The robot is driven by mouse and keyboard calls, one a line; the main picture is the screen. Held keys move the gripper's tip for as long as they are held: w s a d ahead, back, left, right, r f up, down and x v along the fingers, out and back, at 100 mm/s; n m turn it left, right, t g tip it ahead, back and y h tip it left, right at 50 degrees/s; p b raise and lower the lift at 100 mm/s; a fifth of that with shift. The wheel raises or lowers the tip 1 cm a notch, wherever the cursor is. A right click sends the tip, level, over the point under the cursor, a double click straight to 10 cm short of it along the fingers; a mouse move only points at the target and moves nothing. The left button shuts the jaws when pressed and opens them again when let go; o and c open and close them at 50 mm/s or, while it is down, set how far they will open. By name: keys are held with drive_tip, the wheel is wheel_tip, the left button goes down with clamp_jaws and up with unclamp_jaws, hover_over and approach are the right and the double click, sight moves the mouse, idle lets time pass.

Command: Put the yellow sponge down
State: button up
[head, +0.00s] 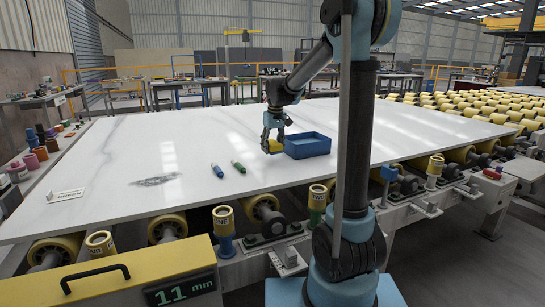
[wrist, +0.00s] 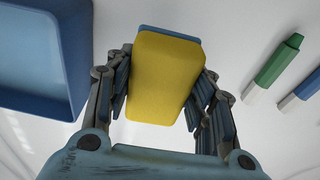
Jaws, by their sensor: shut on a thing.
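My gripper (head: 273,137) is shut on the yellow sponge (head: 272,147), just left of a blue tray (head: 307,145) on the white stone slab (head: 110,153). In the wrist view the sponge (wrist: 162,78) sits between the two fingers of my gripper (wrist: 160,85), with a blue layer showing at its far edge. The blue tray's wall (wrist: 75,60) is at the left of that view, apart from the sponge. I cannot tell whether the sponge touches the slab.
A green marker (head: 238,167) and a blue marker (head: 217,170) lie on the slab to the left of my gripper. The slab between is clear.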

sight(273, 161)
drive_tip(key=shift+f, duration=1.95)
drive_tip(key=shift+f, duration=0.3)
drive_tip(key=shift+s+f, duration=0.2)
drive_tip(key=shift+f, duration=0.05)
drive_tip(key=shift+c, duration=0.2)
drive_tip(key=o, duration=1.1)
drive_tip(key=shift+w+f, duration=0.15)
drive_tip(key=shift+w, duration=0.05)
drive_tip(key=shift+c, duration=0.2)
wheel_tip(273, 161, up, 18)
drive_tip(key=s+d, duration=0.1)
drive_tip(key=s, duration=0.1)
drive_tip(key=shift+s, duration=0.15)
